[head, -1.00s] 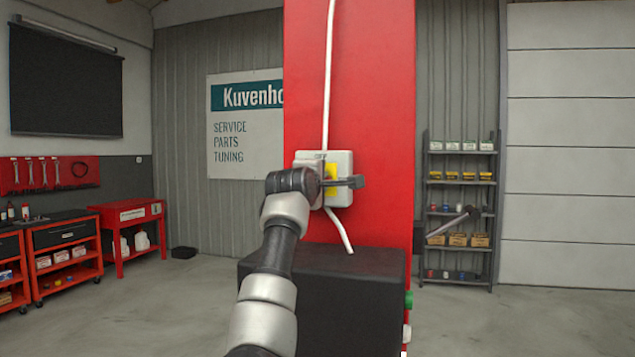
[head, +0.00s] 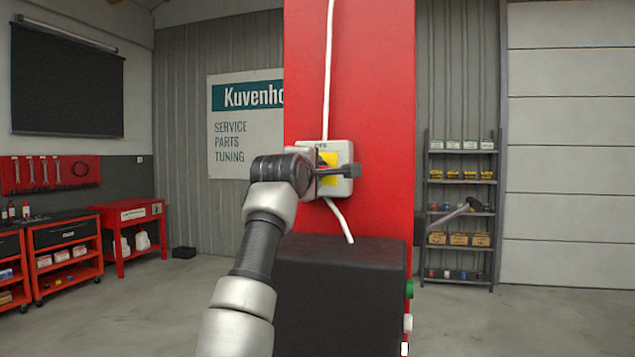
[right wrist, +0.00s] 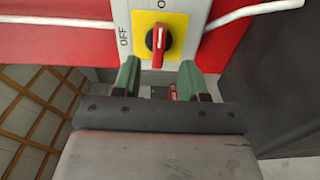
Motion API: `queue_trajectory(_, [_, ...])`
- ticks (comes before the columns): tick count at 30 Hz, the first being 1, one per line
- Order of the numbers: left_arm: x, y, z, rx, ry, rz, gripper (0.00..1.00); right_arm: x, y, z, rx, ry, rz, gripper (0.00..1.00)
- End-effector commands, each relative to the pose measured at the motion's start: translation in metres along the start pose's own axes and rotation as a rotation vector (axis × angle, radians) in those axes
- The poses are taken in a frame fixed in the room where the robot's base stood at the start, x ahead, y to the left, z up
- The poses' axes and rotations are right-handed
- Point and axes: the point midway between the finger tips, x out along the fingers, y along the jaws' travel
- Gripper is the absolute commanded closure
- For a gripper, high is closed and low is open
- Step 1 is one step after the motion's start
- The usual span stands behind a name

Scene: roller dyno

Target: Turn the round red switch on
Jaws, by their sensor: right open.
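The round red switch (right wrist: 158,40) sits on a yellow plate (right wrist: 183,22) on a pale grey box (head: 345,150) fixed to a red column. In the right wrist view its handle runs up and down the picture, with OFF printed to its left and a cut-off label above. My right gripper (right wrist: 160,76) is open and empty, its green fingertips just below the switch in that view and apart from the handle. In the head view my right gripper (head: 345,171) is in front of the box and hides part of the plate and switch. My left gripper is not in view.
A white cable (head: 327,70) runs down the red column (head: 375,90) to the box and out below it. A black box (head: 340,290) stands under it, with green and white buttons on its right side. A shelf (head: 461,205) and tool benches stand further back.

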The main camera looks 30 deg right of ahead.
Motion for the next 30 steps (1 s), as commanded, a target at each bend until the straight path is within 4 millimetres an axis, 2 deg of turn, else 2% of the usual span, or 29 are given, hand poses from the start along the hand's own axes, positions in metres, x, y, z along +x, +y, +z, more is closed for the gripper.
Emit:
queue_trajectory(1, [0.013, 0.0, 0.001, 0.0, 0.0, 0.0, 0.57, -0.011, -0.007, 0.0, 0.002, 0.0, 0.002, 0.57])
queue_trajectory(3, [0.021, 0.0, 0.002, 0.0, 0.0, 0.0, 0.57, -0.025, -0.006, 0.0, 0.001, 0.0, 0.002, 0.57])
queue_trajectory(10, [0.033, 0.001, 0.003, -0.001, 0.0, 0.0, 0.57, -0.05, -0.003, 0.001, 0.0, -0.002, -0.001, 0.57])
queue_trajectory(30, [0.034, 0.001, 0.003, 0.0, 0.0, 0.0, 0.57, -0.055, -0.001, 0.001, 0.0, -0.001, -0.002, 0.57])
